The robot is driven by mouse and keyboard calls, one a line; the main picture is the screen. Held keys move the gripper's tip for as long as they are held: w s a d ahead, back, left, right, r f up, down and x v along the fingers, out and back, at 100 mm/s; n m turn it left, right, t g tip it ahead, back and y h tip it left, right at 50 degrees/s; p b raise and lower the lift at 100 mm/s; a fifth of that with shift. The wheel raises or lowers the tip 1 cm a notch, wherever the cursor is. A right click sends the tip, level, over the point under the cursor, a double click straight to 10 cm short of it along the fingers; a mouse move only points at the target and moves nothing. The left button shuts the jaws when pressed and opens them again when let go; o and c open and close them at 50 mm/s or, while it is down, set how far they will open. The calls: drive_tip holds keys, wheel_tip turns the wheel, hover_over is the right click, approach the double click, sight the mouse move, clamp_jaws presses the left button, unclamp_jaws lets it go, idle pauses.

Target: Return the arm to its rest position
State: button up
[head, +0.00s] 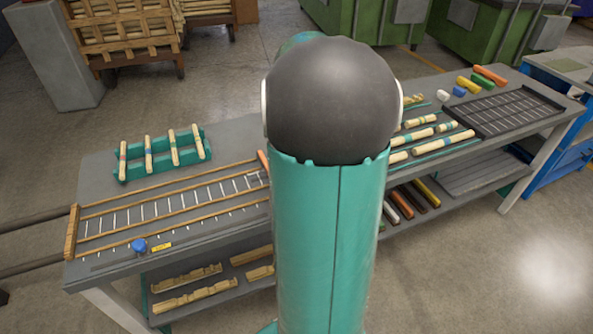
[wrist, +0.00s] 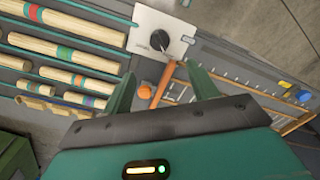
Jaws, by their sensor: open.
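My gripper (wrist: 162,84) shows in the wrist view with its two green fingers apart and nothing between them. Past the fingertips are a pale plate with a dark round knob (wrist: 168,46) and a small orange part (wrist: 145,91). In the head view my own teal and dark arm fills the middle, and my gripper is hidden behind it.
A grey bench (head: 100,165) runs across. It holds a green rack (head: 163,158) with several wooden spindles, a wood-railed ladder-like track (head: 165,205), a blue knob (head: 139,246), a dark gridded tray (head: 505,110) and coloured sticks. Banded wooden rods (wrist: 62,47) lie left in the wrist view.

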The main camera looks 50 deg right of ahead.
drive_tip(key=shift+r, duration=0.4)
drive_tip(key=w+a+r+t+h, duration=0.15)
drive_tip(key=a+r, duration=0.25)
drive_tip(key=a, duration=0.6)
drive_tip(key=w+a+r+t, duration=0.15)
drive_tip(key=a+r, duration=0.25)
drive_tip(key=a, duration=0.6)
drive_tip(key=s+a+r+t+y, duration=0.1)
drive_tip(key=s+a, duration=0.5)
drive_tip(key=a, duration=1)
drive_tip(key=shift+s+t, duration=0.15)
drive_tip(key=shift+t, duration=0.65)
drive_tip(key=shift+d+y, duration=0.15)
drive_tip(key=shift+y, duration=0.1)
